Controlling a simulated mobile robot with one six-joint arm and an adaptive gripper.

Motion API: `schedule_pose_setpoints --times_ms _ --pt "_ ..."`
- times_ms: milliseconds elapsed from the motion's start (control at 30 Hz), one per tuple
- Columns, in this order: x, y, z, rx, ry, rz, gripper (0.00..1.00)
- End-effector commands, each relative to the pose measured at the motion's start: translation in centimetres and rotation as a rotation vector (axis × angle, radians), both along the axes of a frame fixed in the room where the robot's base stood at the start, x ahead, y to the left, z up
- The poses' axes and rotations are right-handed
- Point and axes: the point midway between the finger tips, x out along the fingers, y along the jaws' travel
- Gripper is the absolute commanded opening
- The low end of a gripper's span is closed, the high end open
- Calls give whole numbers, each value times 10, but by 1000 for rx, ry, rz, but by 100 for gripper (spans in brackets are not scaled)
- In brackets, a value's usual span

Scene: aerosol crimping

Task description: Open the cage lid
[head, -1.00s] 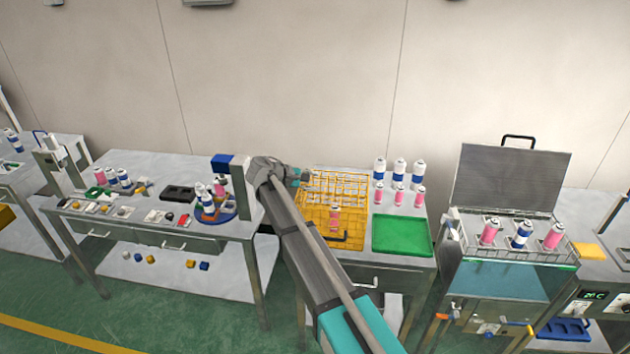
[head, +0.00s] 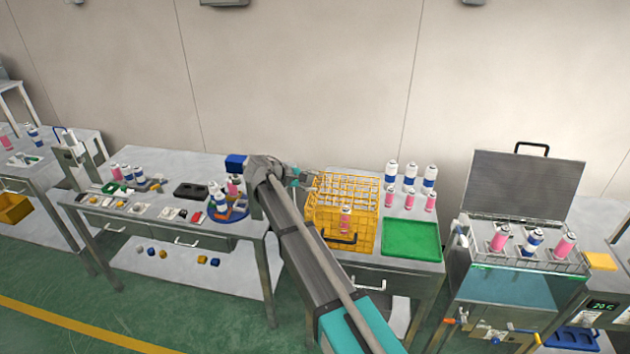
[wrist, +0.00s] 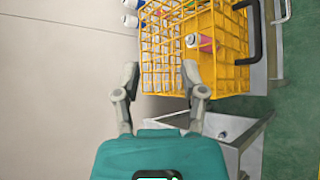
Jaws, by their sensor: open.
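The yellow wire cage (head: 368,222) stands on the metal table left of the green tray. Its lid, an open yellow grid (head: 346,186), appears to lie across the top; I cannot tell if it is fully down. A black handle (head: 340,238) is on the cage's front, and shows at the right in the wrist view (wrist: 254,30). A pink can with a white top (head: 346,219) is at the cage, also in the wrist view (wrist: 200,42). My gripper (wrist: 160,72) is open and empty, beside the cage's back left in the head view (head: 302,178).
The green tray (head: 411,240) and several cans (head: 410,177) share the table. A bath with a raised lid (head: 519,187) stands right. The left table carries a blue round holder (head: 238,214) with cans, close to my arm. Green floor is clear in front.

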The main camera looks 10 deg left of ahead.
Motion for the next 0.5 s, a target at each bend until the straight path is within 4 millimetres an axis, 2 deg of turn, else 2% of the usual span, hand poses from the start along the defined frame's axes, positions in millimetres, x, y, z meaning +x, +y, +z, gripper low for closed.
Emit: schedule_pose_setpoints --times_ms 500 --pt "-11 18 14 0 0 0 54"
